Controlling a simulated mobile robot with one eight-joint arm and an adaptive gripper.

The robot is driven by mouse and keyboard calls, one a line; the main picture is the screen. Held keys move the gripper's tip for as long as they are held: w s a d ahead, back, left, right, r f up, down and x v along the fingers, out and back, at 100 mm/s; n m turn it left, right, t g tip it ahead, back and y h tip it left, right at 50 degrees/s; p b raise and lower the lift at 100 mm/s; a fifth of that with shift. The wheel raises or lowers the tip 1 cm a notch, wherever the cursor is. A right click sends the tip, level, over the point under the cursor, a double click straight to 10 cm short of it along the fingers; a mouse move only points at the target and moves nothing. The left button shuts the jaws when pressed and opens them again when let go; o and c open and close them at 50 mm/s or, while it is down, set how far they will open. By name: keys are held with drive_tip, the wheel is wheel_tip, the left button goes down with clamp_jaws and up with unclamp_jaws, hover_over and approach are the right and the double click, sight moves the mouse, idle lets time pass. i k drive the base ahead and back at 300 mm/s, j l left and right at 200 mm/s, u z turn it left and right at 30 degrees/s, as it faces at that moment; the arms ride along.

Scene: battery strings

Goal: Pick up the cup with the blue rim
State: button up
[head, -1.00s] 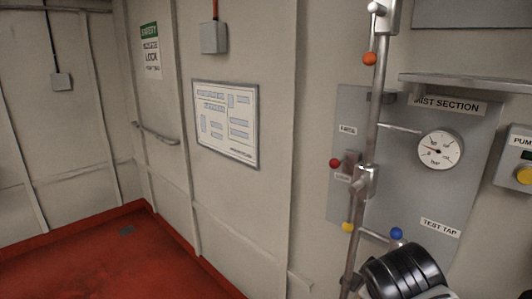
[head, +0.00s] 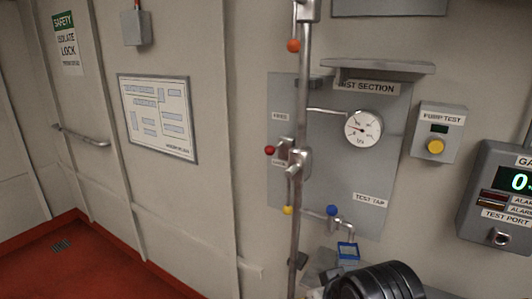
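A small container with a blue, squarish rim (head: 347,252) shows in the head view, below the spout of the test tap at the lower right of centre. It looks like the cup with the blue rim. Its lower part is hidden behind a black ribbed part of my arm. My gripper's fingers cannot be made out in the head view.
A vertical pipe (head: 303,130) with coloured valve knobs stands left of the cup. Behind are a grey panel (head: 385,190) with a round gauge (head: 363,128), and a shelf (head: 380,66) above. A pump test box (head: 437,133) and a gas meter (head: 500,195) are at right. Red floor (head: 100,270) is clear at left.

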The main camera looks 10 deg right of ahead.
sight(348, 257)
drive_tip(key=z, duration=0.7)
